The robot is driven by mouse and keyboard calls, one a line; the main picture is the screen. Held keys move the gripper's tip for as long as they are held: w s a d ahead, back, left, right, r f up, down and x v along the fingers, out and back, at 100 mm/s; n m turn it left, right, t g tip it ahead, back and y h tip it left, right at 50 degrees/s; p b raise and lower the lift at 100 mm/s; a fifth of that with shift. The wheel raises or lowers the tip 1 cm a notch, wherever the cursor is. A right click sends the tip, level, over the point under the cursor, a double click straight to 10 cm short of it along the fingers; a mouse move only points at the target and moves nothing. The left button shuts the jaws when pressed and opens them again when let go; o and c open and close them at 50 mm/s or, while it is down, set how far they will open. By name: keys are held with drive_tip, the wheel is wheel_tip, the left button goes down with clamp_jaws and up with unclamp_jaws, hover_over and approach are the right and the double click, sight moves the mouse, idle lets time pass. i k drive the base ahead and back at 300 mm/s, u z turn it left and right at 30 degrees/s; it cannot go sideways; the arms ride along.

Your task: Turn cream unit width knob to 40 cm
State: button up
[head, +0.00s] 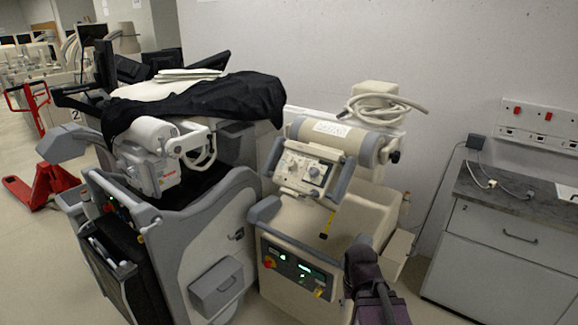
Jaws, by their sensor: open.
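The cream unit (345,215) stands in the middle, right of a grey covered cart. Its tilted head carries a pale control panel (303,170) with dark grey side grips. Small knobs show on this panel, including a round one (314,171) right of centre. The scale markings are too small to read, so I cannot tell which is the width knob or its setting. My gripper (362,250) is dark, at the lower right of centre, in front of the cream unit and below the panel, apart from the knobs. Its fingers are hard to make out; it appears empty.
The grey cart (215,240) with a black cover (200,103) stands close on the left. A lower panel with green displays (292,268) is on the cream unit's front. A grey-topped cabinet (500,245) stands at right. A red pallet jack (45,185) is far left.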

sight(291, 164)
drive_tip(key=u, duration=0.05)
drive_tip(key=k, duration=0.6)
drive_tip(key=z, duration=0.4)
drive_tip(key=i, duration=1.45)
drive_tip(key=u, duration=0.4)
